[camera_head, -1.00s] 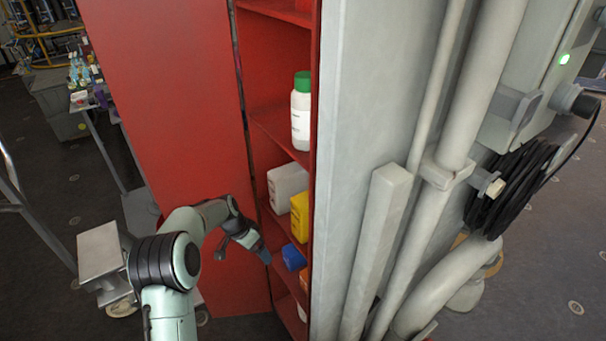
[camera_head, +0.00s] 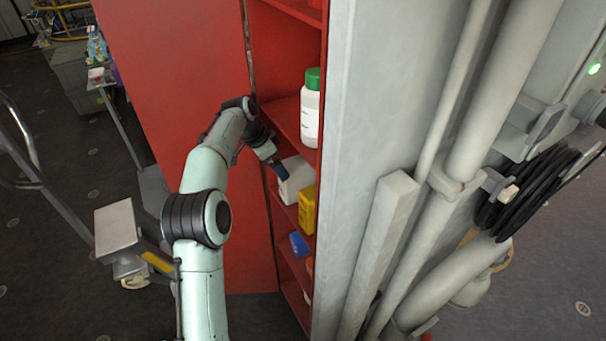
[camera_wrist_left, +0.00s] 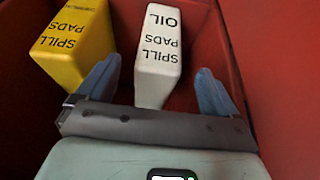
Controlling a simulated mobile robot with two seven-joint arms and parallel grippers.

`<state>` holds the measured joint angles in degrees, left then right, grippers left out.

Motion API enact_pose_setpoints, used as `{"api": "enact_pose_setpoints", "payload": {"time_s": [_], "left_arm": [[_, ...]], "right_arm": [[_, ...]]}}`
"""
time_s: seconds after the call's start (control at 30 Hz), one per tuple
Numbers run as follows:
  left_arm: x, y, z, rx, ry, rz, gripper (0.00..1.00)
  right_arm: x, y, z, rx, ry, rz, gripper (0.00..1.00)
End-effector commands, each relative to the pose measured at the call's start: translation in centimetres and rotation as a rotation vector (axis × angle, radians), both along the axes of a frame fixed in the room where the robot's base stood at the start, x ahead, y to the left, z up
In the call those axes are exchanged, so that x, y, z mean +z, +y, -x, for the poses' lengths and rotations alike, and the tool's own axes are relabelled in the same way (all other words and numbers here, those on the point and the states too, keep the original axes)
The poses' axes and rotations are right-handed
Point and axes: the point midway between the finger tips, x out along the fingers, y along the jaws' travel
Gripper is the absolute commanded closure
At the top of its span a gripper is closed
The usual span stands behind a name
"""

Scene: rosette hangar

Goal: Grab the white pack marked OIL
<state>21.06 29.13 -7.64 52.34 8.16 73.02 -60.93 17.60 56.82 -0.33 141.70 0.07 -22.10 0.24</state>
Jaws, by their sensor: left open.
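The white pack marked OIL SPILL PADS (camera_wrist_left: 158,62) stands on a shelf in the red cabinet. In the left wrist view it is between the two blue fingers of my left gripper (camera_wrist_left: 158,92), which is open, with gaps on both sides. In the head view the white pack (camera_head: 295,178) is on the middle shelf, and my left gripper (camera_head: 280,170) is at its near left side, covering part of it. My right gripper is not in view.
A yellow SPILL PADS pack (camera_wrist_left: 72,42) stands right beside the white one. A white bottle with a green cap (camera_head: 311,110) is on the shelf above, a blue item (camera_head: 299,244) below. The red cabinet door (camera_head: 185,90) stands open at the left.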

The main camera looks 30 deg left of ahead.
Motion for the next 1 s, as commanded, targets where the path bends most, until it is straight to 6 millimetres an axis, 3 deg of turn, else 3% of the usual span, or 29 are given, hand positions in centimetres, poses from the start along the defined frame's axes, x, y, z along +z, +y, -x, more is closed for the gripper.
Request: {"api": "enact_pose_setpoints", "payload": {"time_s": [0.27,0.5,0.77,0.8,0.87,1.0], "left_arm": [[0.0,-1.0,-1.9,-0.002,0.000,-0.001,0.06],[-4.3,-1.7,-2.8,-0.001,0.004,0.000,0.06],[-4.8,-1.7,-3.1,0.000,0.000,-0.001,0.06],[-4.8,-1.7,-3.1,0.000,0.000,-0.001,0.10],[-4.8,-1.7,-3.1,0.000,0.000,-0.001,0.29],[-4.8,-1.7,-3.1,0.000,0.000,-0.001,0.75]], "right_arm": [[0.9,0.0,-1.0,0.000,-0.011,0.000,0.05],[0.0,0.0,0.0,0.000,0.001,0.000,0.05],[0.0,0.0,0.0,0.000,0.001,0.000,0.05],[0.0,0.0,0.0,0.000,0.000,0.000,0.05],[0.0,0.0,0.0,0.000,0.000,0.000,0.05],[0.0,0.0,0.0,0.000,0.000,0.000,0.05]]}}
